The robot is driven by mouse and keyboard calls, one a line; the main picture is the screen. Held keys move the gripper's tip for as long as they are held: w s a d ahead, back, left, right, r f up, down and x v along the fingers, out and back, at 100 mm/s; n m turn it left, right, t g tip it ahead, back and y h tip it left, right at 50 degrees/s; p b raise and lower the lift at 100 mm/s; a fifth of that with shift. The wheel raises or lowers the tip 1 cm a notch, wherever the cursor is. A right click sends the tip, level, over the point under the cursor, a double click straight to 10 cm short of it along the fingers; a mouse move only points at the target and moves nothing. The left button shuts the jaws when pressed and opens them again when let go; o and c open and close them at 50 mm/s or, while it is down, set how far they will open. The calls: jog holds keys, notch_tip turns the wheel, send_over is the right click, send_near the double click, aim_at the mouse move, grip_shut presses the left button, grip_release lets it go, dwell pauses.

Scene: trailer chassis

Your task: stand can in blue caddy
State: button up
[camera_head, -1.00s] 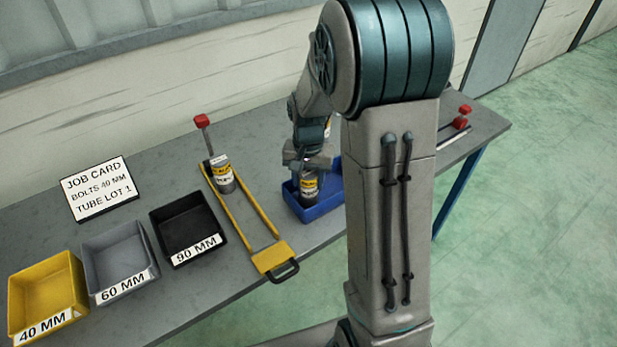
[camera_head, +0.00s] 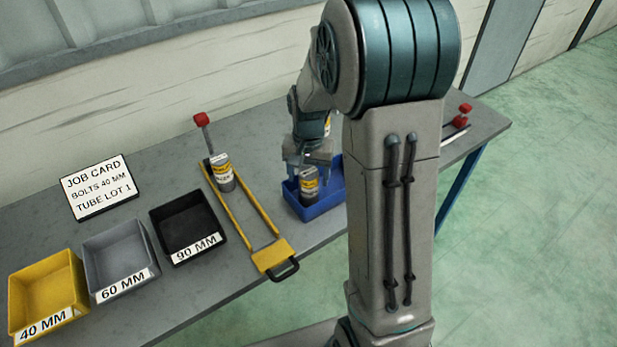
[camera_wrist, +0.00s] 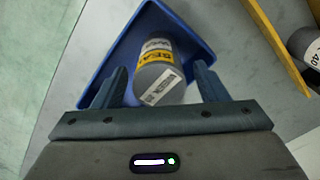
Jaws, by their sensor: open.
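The can (camera_head: 309,183), grey with a yellow and white label, stands in the blue caddy (camera_head: 327,203), at its left part in the head view. In the wrist view the can (camera_wrist: 157,72) shows between my two fingers, inside the blue caddy (camera_wrist: 192,22). My gripper (camera_wrist: 155,88) is open, with a gap between the can and each finger. In the head view my gripper (camera_head: 308,162) is just above and behind the can. The can's base is hidden by the caddy wall in the head view.
A second can (camera_head: 222,175) stands within a yellow frame (camera_head: 272,257) left of the caddy. Yellow (camera_head: 45,290), grey (camera_head: 118,260) and black (camera_head: 187,225) bins and a job card (camera_head: 98,187) lie further left. A red-handled tool (camera_head: 461,122) is at the right.

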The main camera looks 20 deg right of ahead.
notch_tip(320, 180, up, 10)
jog(key=shift+r, duration=0.25)
jog(key=shift+s+r, duration=0.2)
jog(key=shift+s, duration=0.1)
jog(key=s+a+n+t, duration=0.1)
jog(key=s+n, duration=0.2)
jog(key=s, duration=0.6)
jog(key=s+a+r+n+t, duration=0.1)
jog(key=s+a+n+t, duration=0.1)
jog(key=s, duration=0.7)
jog(key=shift+s+n, duration=0.2)
jog(key=shift+n, duration=0.2)
